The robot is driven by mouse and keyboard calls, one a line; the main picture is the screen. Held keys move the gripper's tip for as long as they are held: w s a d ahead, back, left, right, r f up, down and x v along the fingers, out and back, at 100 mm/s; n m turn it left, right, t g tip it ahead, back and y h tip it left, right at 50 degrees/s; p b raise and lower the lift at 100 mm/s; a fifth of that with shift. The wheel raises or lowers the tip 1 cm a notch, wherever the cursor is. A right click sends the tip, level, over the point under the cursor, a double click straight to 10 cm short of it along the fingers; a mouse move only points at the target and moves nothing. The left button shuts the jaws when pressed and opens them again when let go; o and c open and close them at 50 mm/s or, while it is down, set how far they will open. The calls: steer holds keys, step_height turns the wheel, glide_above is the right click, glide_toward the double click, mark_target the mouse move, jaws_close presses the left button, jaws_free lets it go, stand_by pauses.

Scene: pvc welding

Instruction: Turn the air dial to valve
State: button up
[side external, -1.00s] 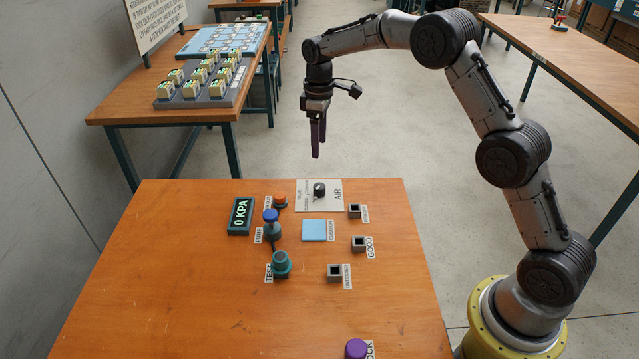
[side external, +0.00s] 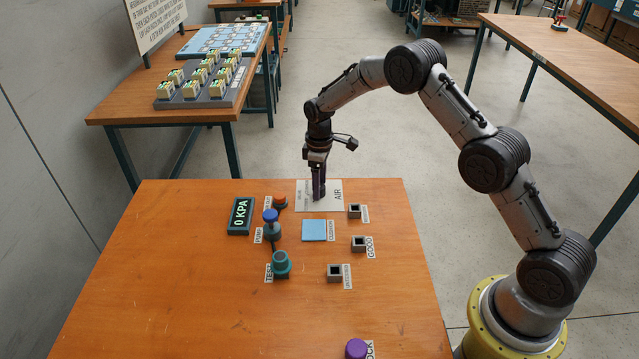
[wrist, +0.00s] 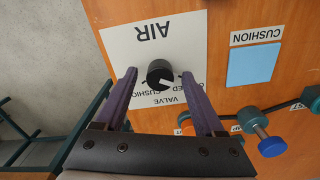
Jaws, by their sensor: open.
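The air dial (wrist: 160,73) is a black round knob on a white plate (wrist: 125,48) marked AIR. In the wrist view its white mark points to the lower right, toward printed words including VALVE and CUSHION, partly covered by the dial and a finger. I cannot tell which word it lines up with. My gripper (wrist: 159,76) is open, with one purple finger on each side of the dial. Contact with the dial is not clear. In the side view my gripper (side external: 319,197) points straight down over the plate, and its fingers mostly hide the dial.
A blue cushion pad (side external: 314,230), a 0 KPA display (side external: 240,216), a red button (side external: 280,201), a blue-topped part (side external: 271,222) and a teal test fitting (side external: 281,264) stand nearby. Small square sockets (side external: 358,244) line the right. A purple cap (side external: 356,348) is at the front. The table's left is clear.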

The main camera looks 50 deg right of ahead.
steer(key=shift+f, duration=0.1)
jaws_close()
stand_by(0.3)
steer(key=shift+m, duration=0.3)
steer(key=m, duration=1.1)
stand_by(0.5)
jaws_free()
